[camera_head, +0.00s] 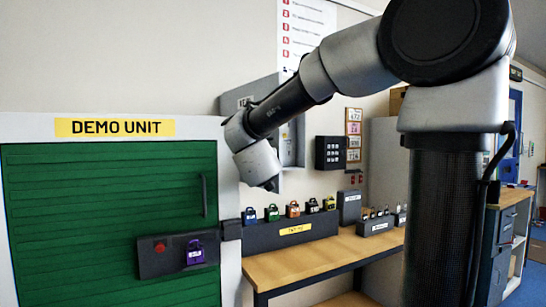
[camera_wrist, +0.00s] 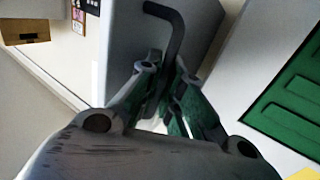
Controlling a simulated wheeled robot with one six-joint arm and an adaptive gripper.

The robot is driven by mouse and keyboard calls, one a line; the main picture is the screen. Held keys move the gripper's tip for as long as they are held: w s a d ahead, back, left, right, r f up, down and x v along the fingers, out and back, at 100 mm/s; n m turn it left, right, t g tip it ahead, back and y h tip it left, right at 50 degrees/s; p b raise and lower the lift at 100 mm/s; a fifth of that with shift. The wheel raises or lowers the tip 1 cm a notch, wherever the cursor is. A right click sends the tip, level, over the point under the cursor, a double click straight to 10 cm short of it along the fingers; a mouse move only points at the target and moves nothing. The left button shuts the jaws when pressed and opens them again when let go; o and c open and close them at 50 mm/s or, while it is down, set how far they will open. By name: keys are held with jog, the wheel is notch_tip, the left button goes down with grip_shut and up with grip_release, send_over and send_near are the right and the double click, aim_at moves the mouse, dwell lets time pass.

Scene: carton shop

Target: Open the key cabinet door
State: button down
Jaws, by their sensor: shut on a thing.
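The grey key cabinet (camera_head: 300,150) is on the wall above the workbench, largely hidden behind my arm. Its grey door (camera_head: 232,104) shows left of the arm; its slanted top edge makes it look swung out from the cabinet, though how far I cannot tell. In the wrist view the door (camera_wrist: 124,55) is a plain grey panel with a black bent bar handle (camera_wrist: 174,30). My gripper (camera_wrist: 168,80) is shut on the lower part of this handle. In the head view my gripper (camera_head: 270,184) hangs below the wrist, its fingertips hard to make out.
A green-shuttered demo unit (camera_head: 105,215) stands left, close to my gripper, with a red button and purple padlock. Below, the wooden workbench (camera_head: 320,255) bears a dark rack (camera_head: 265,238) with several coloured padlocks. A black keypad box (camera_head: 330,153) is on the wall to the right.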

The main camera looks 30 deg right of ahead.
jog(key=shift+m+g+h, duration=0.5)
jog(key=shift+m+h, duration=0.1)
jog(key=shift+h, duration=0.3)
jog(key=shift+w+a+r, duration=0.1)
jog(key=shift+a+r, duration=0.05)
jog(key=shift+a, duration=1.05)
jog(key=shift+w+a+r, duration=0.1)
jog(key=shift+a, duration=1.05)
jog(key=c, duration=1.6)
grip_release()
jog(key=shift+o, duration=0.2)
jog(key=shift+f, duration=0.1)
jog(key=v, duration=1.2)
